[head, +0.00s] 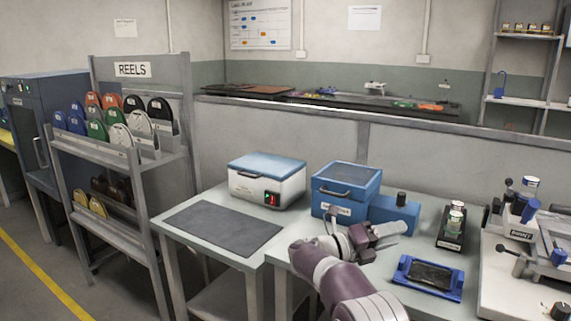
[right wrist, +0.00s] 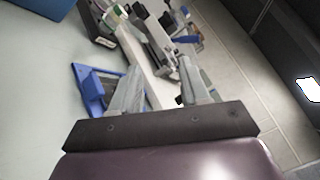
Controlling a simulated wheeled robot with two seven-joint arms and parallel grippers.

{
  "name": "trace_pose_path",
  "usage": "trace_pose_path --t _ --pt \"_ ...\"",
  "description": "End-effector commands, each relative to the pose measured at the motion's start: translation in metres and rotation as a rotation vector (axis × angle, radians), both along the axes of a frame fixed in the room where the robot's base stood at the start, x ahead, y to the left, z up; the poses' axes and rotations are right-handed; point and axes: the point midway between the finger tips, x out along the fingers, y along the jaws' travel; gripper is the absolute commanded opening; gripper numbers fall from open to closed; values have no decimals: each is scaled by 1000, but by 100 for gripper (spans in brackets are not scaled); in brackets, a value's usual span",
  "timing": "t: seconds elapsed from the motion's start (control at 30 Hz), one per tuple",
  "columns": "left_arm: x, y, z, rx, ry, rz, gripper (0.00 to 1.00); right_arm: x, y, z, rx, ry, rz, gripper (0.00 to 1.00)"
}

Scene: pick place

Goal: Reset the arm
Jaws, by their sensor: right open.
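My right arm comes in from the bottom of the head view. My right gripper (head: 396,229) is above the table (head: 388,262), in front of the blue boxes. In the right wrist view the two fingers of the gripper (right wrist: 160,88) stand apart with nothing between them. A blue tray with a dark inset (head: 428,276) lies on the table to the right of my right arm. It also shows in the right wrist view (right wrist: 84,76), partly hidden by a finger. My left gripper does not show.
A blue lidded box (head: 345,190) and a white box with a blue lid (head: 266,180) stand at the back. A dark mat (head: 222,228) lies on the left table. A small rack with jars (head: 452,230) and a white fixture (head: 515,275) stand at right. A reel rack (head: 120,150) stands left.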

Motion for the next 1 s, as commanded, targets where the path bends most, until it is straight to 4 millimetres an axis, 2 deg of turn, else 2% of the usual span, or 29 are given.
trace_pose_path --t 0.17,0.3,0.4,0.47,0.57,0.6,0.67,0.7,0.8,1.0 --pt "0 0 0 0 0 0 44 29 -3 25 -128 177 235 45" --pt "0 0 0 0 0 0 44 49 7 34 -280 409 485 45" --pt "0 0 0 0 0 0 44 50 23 23 -416 644 702 45" --pt "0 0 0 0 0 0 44 39 37 6 -516 827 859 45" --pt "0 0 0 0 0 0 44 -18 60 -49 -706 1214 1171 45" --pt "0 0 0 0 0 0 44 -48 65 -72 -768 1353 1283 45" --pt "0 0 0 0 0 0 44 -93 69 -101 -842 1532 1426 45" --pt "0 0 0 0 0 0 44 -122 69 -118 -879 1632 1508 45" --pt "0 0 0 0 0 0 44 -189 66 -149 -952 1840 1682 45" --pt "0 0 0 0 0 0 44 -304 50 -184 -1032 2148 1965 45"
